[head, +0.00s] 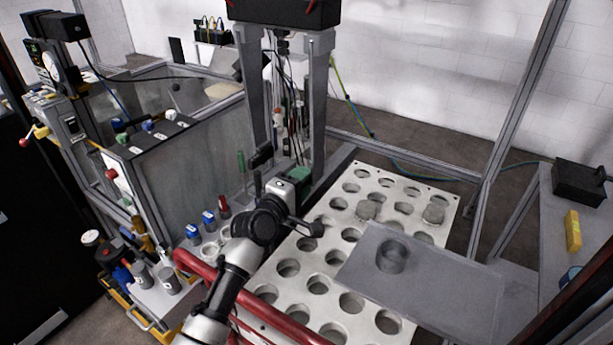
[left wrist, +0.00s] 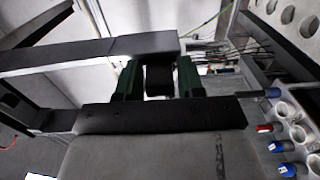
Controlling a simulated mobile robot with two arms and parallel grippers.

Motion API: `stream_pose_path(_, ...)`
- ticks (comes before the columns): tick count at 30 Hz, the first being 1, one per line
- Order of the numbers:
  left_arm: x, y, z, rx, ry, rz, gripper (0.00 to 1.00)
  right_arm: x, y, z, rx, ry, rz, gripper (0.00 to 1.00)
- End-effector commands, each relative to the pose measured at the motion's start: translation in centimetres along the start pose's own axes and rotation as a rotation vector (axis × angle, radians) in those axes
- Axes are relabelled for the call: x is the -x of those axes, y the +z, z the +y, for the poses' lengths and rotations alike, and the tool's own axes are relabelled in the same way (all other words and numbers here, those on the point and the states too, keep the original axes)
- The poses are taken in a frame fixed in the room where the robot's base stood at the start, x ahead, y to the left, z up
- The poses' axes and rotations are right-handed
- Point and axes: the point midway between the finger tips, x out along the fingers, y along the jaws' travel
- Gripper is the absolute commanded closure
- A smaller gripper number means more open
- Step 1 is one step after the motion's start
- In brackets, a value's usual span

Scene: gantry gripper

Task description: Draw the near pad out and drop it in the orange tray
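My left gripper (head: 300,174) is at the lower part of the gantry's right-hand grey jaw (head: 318,110) in the head view. In the left wrist view its green fingers (left wrist: 160,78) stand on either side of a black block, which looks like the near pad (left wrist: 159,82). No clear gap shows between the fingers and the block. Whether the block still sits in the jaw is hidden. An orange-yellow tray (head: 143,313) is at the lower left in the head view, partly covered by tools and bottles. My right gripper is not in view.
A white plate with round holes (head: 330,236) lies right of my arm. A grey panel (head: 440,290) with a round recess covers part of it. A red rail (head: 196,264) runs close to my arm. Blue-capped and red-capped bottles (head: 208,217) stand left of it.

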Motion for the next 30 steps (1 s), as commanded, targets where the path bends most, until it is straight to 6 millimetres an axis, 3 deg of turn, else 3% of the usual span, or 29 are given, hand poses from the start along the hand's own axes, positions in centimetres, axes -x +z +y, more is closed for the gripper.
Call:
stream_pose_path(2,0.0,0.0,0.0,0.000,0.000,0.000,0.63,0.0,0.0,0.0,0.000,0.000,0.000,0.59)
stream_pose_path(8,0.0,0.0,0.0,0.000,0.000,0.000,0.93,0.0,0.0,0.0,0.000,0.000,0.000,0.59)
stream_pose_path(30,2.5,0.0,0.1,0.000,-0.001,-0.001,0.94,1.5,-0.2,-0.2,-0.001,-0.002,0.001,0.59)
